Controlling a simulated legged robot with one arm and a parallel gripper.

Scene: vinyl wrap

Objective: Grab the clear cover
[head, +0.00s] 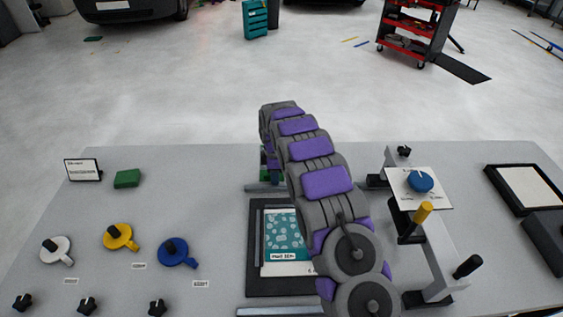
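A black frame (255,283) lies on the table with a teal patterned card (285,235) and a white label in it. I cannot make out a separate clear cover; a see-through sheet over the card cannot be told from here. My grey and purple arm reaches from the lower right over the frame's right side to the table's far edge. It hides part of the frame. The arm's far end bends down behind its own links, and my gripper's fingers cannot be made out. A small green and dark part (268,165) shows beside the arm there.
White (57,250), yellow (118,237) and blue (175,252) handled discs lie left, with black knobs in front. A green block (127,178) is behind them. A grey stand with a blue dial (420,181) and yellow handle (423,213) is right. Black trays (493,178) are far right.

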